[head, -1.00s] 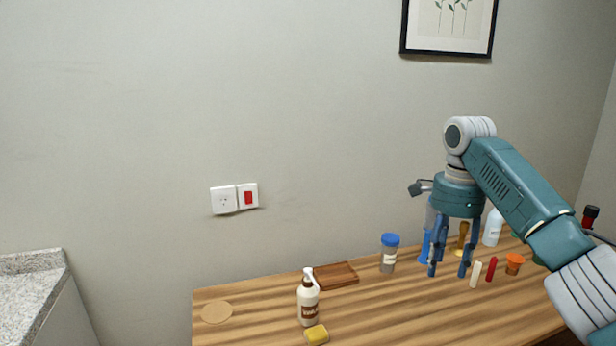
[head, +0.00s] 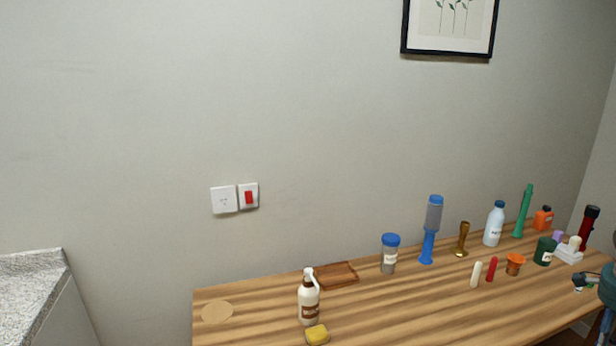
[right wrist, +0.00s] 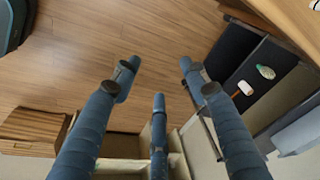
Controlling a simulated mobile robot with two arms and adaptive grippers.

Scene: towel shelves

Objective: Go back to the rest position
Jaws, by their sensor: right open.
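My right gripper (right wrist: 160,82) shows in the right wrist view with its blue fingers spread open and nothing between them. It hangs over a wooden floor (right wrist: 165,35). My left gripper is in neither view.
A grey counter (head: 30,280) is at left. Dark shelves (right wrist: 265,85) stand near the right fingers.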

